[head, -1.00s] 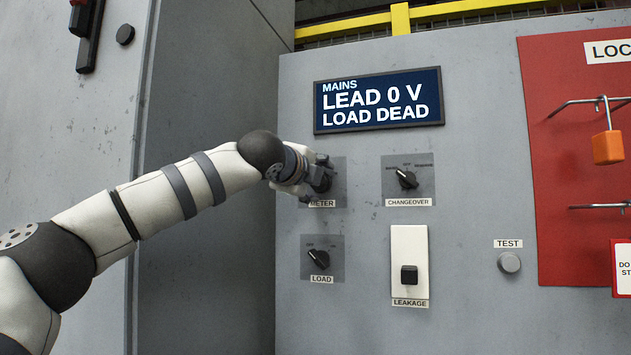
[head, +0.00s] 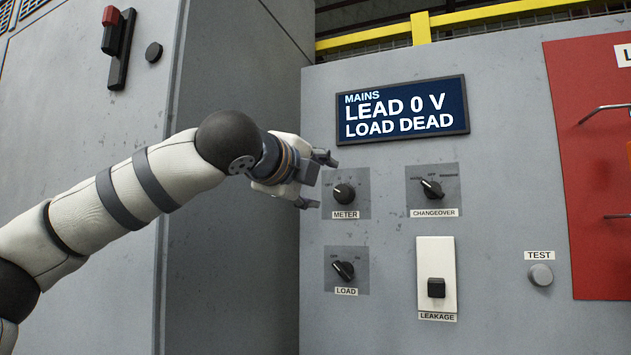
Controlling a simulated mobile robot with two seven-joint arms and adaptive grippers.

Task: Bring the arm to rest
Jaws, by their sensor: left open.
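My left arm comes in from the left in the head view. Its gripper (head: 322,181) is open and empty, its fingers pointing right at the left edge of the grey panel. It is just left of the METER knob (head: 344,193) and appears apart from it. The METER knob is black, on a darker grey plate, and is now fully visible. My right gripper does not show.
A display (head: 403,110) reads MAINS, LEAD 0 V, LOAD DEAD. The panel also has a CHANGEOVER knob (head: 432,188), a LOAD knob (head: 344,270), a LEAKAGE switch (head: 436,288) and a TEST button (head: 541,274). A red board (head: 600,150) is at right; a red-handled switch (head: 117,45) is upper left.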

